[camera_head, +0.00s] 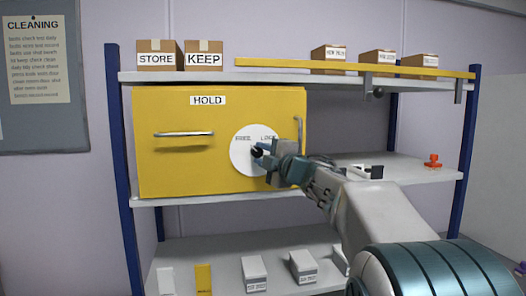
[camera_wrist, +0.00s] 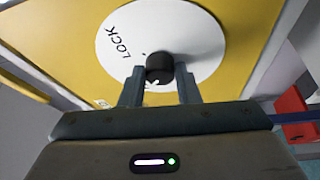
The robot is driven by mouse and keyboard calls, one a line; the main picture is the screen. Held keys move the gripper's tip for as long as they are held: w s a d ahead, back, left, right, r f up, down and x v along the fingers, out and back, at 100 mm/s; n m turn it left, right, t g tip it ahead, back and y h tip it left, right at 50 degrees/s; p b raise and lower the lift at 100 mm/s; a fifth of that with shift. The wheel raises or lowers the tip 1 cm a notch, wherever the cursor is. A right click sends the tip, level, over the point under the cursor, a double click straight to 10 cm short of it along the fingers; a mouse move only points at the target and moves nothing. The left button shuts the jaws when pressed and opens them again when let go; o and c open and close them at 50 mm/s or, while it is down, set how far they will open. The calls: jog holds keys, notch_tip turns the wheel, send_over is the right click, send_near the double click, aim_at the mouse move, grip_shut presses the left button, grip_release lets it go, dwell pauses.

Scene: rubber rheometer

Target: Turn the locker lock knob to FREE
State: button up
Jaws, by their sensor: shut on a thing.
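The yellow locker (camera_head: 190,165) with the HOLD label sits on the middle shelf. A white round dial (camera_head: 243,138) with the words FREE and LOCK is on its front, at the right. The black knob (camera_head: 257,151) is at the dial's middle; it also shows in the wrist view (camera_wrist: 159,67). My gripper (camera_head: 264,154) is at the dial, and in the wrist view its two fingers (camera_wrist: 160,84) are shut on the knob's sides. In the wrist view LOCK reads at the upper left of the knob. The knob's pointer direction is hard to tell.
A horizontal handle (camera_head: 183,134) sticks out of the locker's left front. A yellow rail (camera_head: 355,67) runs along the upper shelf, with boxes behind it. A red object (camera_head: 432,161) is on the middle shelf at right. Small boxes (camera_head: 255,272) stand on the bottom shelf.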

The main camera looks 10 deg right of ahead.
jog(key=shift+r, duration=0.1)
dwell(0.4)
jog(key=o, duration=1)
jog(key=shift+c, duration=0.2)
jog(key=b+v, duration=0.2)
jog(key=v, duration=1.2)
jog(key=shift+b, duration=0.35)
